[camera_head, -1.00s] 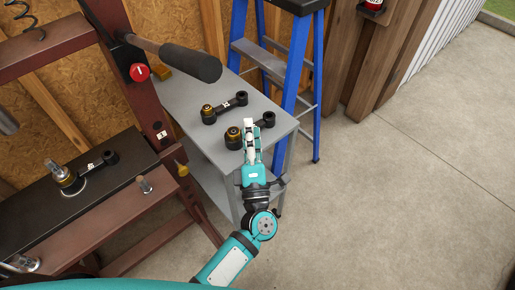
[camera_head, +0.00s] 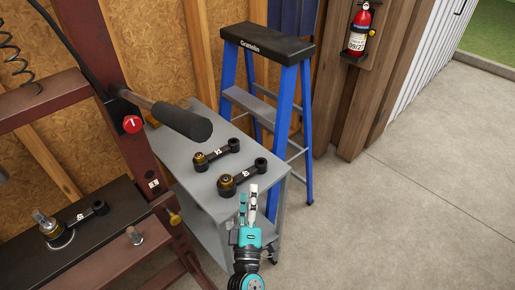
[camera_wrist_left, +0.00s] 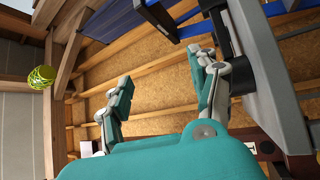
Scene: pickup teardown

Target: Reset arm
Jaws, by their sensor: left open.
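My left gripper (camera_head: 248,205) is in front of the grey cart (camera_head: 183,149) near its front right corner, fingers up, open and empty. In the left wrist view its two teal fingers (camera_wrist_left: 163,88) are spread apart with nothing between them. Two black arms with brass-coloured ends lie on the cart top, one farther back (camera_head: 216,154) and one nearer the front edge (camera_head: 243,176). The gripper is apart from both. A third similar arm (camera_head: 88,215) lies on the black plate of the dark red press at left. My right gripper is not in view.
The dark red press frame (camera_head: 104,85) with a dark-gripped lever (camera_head: 180,121) stands left of the cart. A blue stepladder (camera_head: 285,107) stands behind it. A fire extinguisher (camera_head: 358,30) hangs on the wooden wall. The concrete floor (camera_head: 410,220) at right is clear.

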